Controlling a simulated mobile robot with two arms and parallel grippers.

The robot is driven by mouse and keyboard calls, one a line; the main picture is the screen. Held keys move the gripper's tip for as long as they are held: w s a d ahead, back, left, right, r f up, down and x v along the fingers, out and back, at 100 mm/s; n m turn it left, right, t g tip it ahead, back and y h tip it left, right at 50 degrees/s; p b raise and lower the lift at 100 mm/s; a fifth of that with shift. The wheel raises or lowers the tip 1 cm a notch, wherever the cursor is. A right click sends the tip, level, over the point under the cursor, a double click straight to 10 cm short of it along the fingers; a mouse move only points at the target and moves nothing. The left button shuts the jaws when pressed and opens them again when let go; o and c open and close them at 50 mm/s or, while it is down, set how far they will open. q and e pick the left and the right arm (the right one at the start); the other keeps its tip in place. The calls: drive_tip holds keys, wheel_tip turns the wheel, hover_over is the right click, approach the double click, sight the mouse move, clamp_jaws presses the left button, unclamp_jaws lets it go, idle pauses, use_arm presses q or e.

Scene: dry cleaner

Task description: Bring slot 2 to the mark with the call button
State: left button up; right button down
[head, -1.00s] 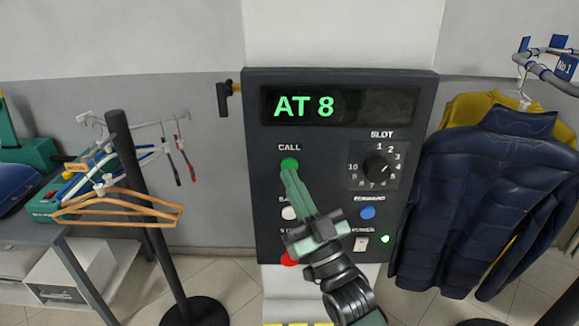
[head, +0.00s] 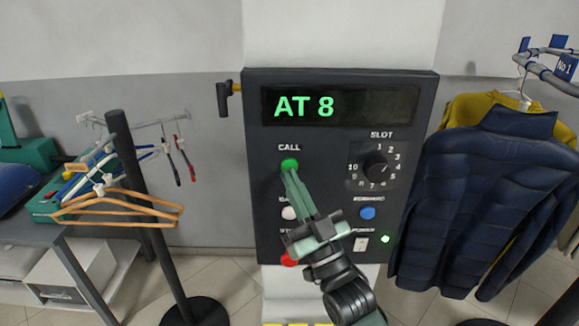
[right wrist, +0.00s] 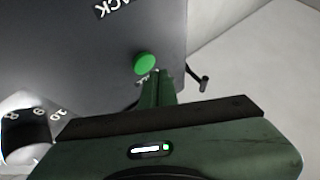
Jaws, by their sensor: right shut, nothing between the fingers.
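The dark control panel (head: 328,140) shows "AT 8" in green on its display (head: 340,105). The green call button (head: 289,165) is at the panel's left, under the word CALL; it also shows in the right wrist view (right wrist: 145,64). My right gripper (head: 289,174) is shut and empty, its fingertips just below the button in the head view. In the right wrist view its fingers (right wrist: 157,88) point close to the button; I cannot tell whether they touch. The slot dial (head: 376,168) has its mark towards the upper right, about 2 to 4. My left gripper is out of view.
A navy jacket (head: 490,200) hangs close right; a black post (head: 150,200) stands left.

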drive_tip(key=shift+w, duration=0.15)
idle(0.4)
drive_tip(key=shift+w, duration=0.3)
drive_tip(key=shift+w, duration=0.4)
idle(0.7)
drive_tip(key=shift+s, duration=0.9)
drive_tip(key=s+p, duration=0.1)
drive_tip(key=s, duration=0.4)
drive_tip(key=shift+p, duration=0.35)
